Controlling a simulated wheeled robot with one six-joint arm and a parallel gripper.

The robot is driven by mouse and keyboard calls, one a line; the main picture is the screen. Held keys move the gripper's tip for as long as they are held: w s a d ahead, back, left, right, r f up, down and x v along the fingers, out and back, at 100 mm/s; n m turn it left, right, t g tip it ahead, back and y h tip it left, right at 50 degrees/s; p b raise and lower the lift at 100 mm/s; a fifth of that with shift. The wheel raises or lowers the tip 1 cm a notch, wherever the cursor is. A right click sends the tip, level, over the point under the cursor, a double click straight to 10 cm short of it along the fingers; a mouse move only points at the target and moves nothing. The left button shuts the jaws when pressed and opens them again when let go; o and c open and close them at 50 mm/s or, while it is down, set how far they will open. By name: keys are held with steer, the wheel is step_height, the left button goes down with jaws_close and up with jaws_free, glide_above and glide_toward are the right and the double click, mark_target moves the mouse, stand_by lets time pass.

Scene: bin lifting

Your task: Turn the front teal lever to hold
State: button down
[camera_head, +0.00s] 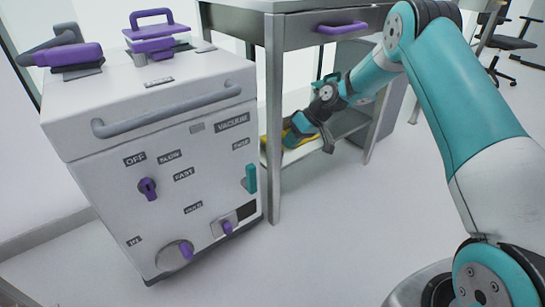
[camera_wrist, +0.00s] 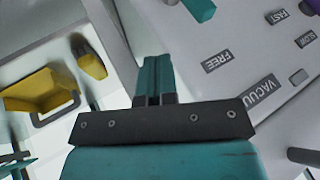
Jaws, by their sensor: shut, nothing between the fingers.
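The front teal lever (camera_head: 251,178) is on the right side of the white machine's front panel. It stands roughly upright, below a small label that reads FREE in the wrist view (camera_wrist: 218,61). In the wrist view the teal lever (camera_wrist: 199,8) shows at the top edge, partly cut off. My gripper (camera_head: 289,137) is to the right of the lever and apart from it, near the metal table's leg. In the wrist view its teal fingers (camera_wrist: 154,78) are together with nothing between them. I cannot make out a HOLD label.
The white machine (camera_head: 100,110) carries a grey bar handle, purple knobs and purple-handled items on top. A metal table (camera_head: 274,120) stands beside it, with a purple drawer handle. A yellow bin (camera_wrist: 40,90) sits on its lower shelf. The floor in front is clear.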

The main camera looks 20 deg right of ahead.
mark_target(249, 177)
steer(key=a+f+b, duration=0.5)
steer(key=a+f, duration=0.2)
steer(key=a, duration=0.2)
steer(key=shift+w+f, duration=0.25)
steer(key=shift+w, duration=0.1)
steer(key=shift+a, duration=0.15)
